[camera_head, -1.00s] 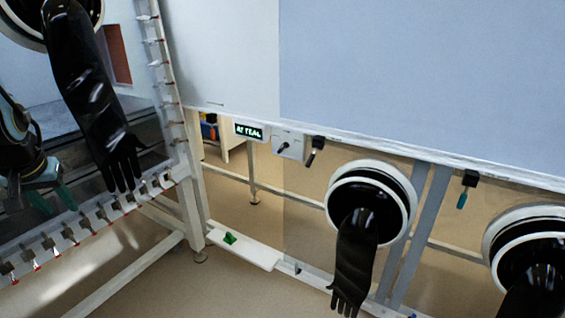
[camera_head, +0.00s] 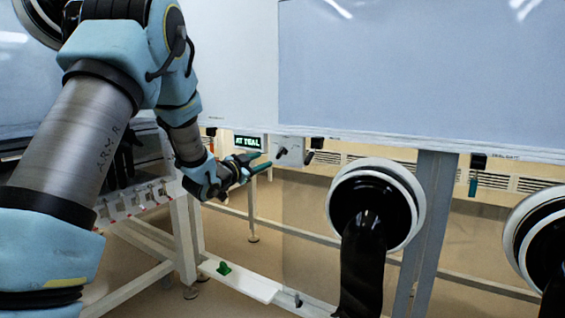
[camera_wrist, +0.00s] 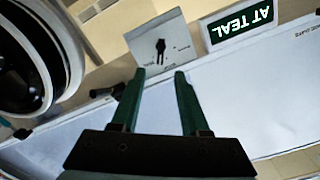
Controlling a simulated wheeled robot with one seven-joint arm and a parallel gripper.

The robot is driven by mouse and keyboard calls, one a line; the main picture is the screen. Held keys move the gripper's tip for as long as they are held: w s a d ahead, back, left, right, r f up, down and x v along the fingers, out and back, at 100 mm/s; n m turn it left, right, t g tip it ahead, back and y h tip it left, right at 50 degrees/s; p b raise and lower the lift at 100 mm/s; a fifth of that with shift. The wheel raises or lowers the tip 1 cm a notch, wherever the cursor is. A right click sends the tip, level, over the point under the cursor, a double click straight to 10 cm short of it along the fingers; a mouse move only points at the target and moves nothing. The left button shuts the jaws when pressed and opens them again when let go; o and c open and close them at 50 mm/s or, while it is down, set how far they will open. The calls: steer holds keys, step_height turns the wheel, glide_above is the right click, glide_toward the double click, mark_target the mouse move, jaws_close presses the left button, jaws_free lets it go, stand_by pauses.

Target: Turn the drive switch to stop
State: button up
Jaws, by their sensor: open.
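The drive switch appears to be the small black lever on a pale grey plate (camera_head: 290,143), below the cabinet's lower edge. In the wrist view the black lever (camera_wrist: 160,48) stands on its plate (camera_wrist: 172,38), with small lettering too fine to read. My gripper (camera_head: 263,160) is open and empty, just left of the plate in the head view. In the wrist view my two green fingers (camera_wrist: 160,75) point toward the lever, with a gap between them and the tips short of it. No contact shows.
A lit display (camera_head: 248,142) beside the plate reads "AT TEAL". A black handle (camera_head: 315,148) sits close on the plate's right. A round glove port (camera_head: 375,205) with a hanging black glove is right and below. A green object (camera_head: 224,268) lies on the low white ledge.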

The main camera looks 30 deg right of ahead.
mark_target(279, 153)
steer(key=x, duration=0.9)
steer(key=shift+w+d+f, duration=0.1)
steer(key=shift+w+d, duration=0.1)
jaws_close()
